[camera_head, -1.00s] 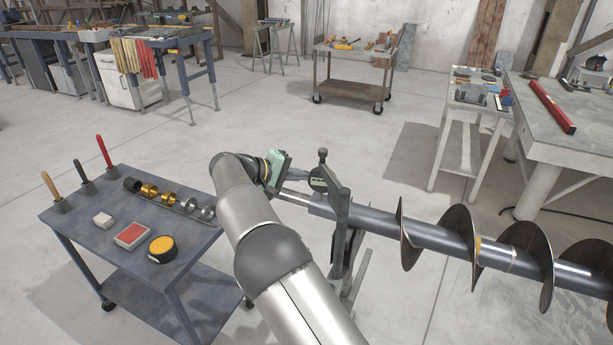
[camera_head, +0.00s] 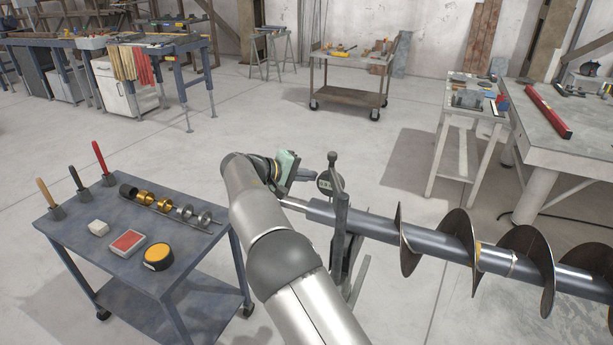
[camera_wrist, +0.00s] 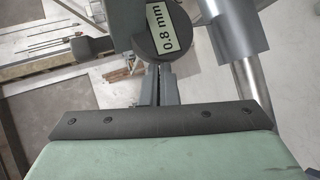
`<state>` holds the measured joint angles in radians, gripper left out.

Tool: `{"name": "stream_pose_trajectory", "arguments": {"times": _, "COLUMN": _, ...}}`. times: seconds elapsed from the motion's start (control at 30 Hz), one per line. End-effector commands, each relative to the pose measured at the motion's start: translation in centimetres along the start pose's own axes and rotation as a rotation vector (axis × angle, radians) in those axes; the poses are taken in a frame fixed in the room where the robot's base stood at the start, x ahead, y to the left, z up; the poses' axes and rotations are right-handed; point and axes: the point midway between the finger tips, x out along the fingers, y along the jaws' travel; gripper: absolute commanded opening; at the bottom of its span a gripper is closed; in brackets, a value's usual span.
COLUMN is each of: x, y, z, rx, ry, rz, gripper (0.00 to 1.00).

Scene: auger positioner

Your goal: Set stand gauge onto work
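The stand gauge has a round dark face (camera_head: 325,183), beside a dark upright post near the left end of the work. The work is a long grey auger shaft (camera_head: 425,232) with dark spiral flights, lying across the right side. My gripper (camera_head: 303,176) has a pale green body and is left of the gauge. In the wrist view its fingers (camera_wrist: 158,76) are close together at the gauge's lower edge and look shut on it. The gauge's base contact is hidden.
A dark stand (camera_head: 350,255) is under the shaft's left part. A blue-grey cart (camera_head: 190,262) at left bears handled tools, rings, a red-topped box and a yellow-black puck. A white side table (camera_head: 455,115) and a large bench (camera_head: 545,145) stand at right. Floor between is clear.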

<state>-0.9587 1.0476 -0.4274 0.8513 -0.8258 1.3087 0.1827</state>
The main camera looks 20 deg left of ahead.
Motion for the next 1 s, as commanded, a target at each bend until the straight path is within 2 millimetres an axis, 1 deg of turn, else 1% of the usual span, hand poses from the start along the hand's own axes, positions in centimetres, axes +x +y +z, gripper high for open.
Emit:
{"name": "stream_pose_trajectory", "arguments": {"times": 0.03, "x": 0.4, "y": 0.1, "z": 0.1, "rx": 0.0, "ry": -0.007, "rz": 0.003, "gripper": 0.0}}
{"name": "stream_pose_trajectory", "arguments": {"times": 0.13, "x": 0.3, "y": 0.1, "z": 0.1, "rx": 0.001, "ry": -0.007, "rz": 0.004, "gripper": 0.0}}
{"name": "stream_pose_trajectory", "arguments": {"times": 0.27, "x": -0.8, "y": 0.0, "z": 0.1, "rx": 0.001, "ry": -0.006, "rz": 0.004, "gripper": 0.0}}
{"name": "stream_pose_trajectory", "arguments": {"times": 0.37, "x": -2.6, "y": -0.1, "z": 0.1, "rx": 0.001, "ry": -0.002, "rz": 0.003, "gripper": 0.0}}
{"name": "stream_pose_trajectory", "arguments": {"times": 0.6, "x": -8.7, "y": -0.2, "z": 0.0, "rx": 0.002, "ry": 0.003, "rz": 0.001, "gripper": 0.0}}
{"name": "stream_pose_trajectory", "arguments": {"times": 0.8, "x": -13.4, "y": -0.1, "z": -0.1, "rx": 0.001, "ry": 0.004, "rz": 0.001, "gripper": 0.0}}
{"name": "stream_pose_trajectory", "arguments": {"times": 0.9, "x": -15.2, "y": -0.1, "z": 0.0, "rx": 0.001, "ry": 0.003, "rz": 0.001, "gripper": 0.0}}
{"name": "stream_pose_trajectory", "arguments": {"times": 1.0, "x": -16.6, "y": 0.0, "z": 0.0, "rx": 0.0, "ry": 0.002, "rz": 0.002, "gripper": 0.0}}
